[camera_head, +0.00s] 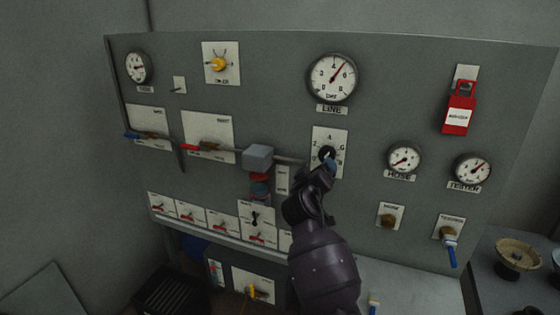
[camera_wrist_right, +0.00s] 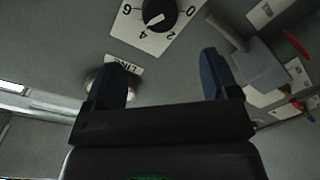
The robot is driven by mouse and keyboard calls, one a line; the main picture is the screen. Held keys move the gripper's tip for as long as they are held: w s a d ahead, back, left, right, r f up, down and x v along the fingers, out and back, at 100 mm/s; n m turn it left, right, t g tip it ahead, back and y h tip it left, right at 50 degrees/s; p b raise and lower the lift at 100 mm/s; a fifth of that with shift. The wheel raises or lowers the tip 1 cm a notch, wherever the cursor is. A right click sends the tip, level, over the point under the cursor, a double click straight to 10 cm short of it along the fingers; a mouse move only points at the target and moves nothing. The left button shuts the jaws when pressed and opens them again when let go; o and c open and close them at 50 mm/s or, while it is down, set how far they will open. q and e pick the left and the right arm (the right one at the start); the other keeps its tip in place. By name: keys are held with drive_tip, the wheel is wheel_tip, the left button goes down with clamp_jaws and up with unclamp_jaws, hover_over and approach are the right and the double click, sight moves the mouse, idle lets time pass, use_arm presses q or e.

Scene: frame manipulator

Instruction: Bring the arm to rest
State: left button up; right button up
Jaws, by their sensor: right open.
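My right arm comes up from the bottom centre of the head view. Its dark gripper (camera_head: 328,166) is in front of the panel, just below a black selector knob (camera_head: 326,153) on a white numbered plate. In the right wrist view, the two blue fingers of the gripper (camera_wrist_right: 162,70) are spread wide with nothing between them. The same knob (camera_wrist_right: 158,12) shows beyond the fingertips, apart from them. Part of the LINE gauge is hidden behind one finger there. My left gripper is not in view.
The grey panel (camera_head: 270,75) holds the LINE gauge (camera_head: 331,78), a grey block with pipe (camera_head: 258,157), red-handled levers (camera_head: 204,148) and a red lockout tag (camera_head: 459,108). A blue-handled valve (camera_head: 449,245) sticks out at lower right. A dish (camera_head: 518,255) stands on the right-hand bench.

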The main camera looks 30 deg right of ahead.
drive_tip(key=w+a+n+t+y, duration=0.1)
drive_tip(key=w+a+t+y, duration=0.1)
drive_tip(key=a+t+y, duration=0.3)
drive_tip(key=s+a+f+n+y+b, duration=0.1)
drive_tip(key=s+a+f+y, duration=0.45)
drive_tip(key=f, duration=0.35)
drive_tip(key=s+a+f+g+y+b, duration=0.2)
drive_tip(key=s+f+g, duration=0.3)
drive_tip(key=s+f, duration=1.9)
drive_tip(key=s, duration=0.3)
drive_tip(key=shift+s+m+g, duration=0.25)
drive_tip(key=shift+m+g, duration=0.15)
drive_tip(key=shift+c, duration=0.4)
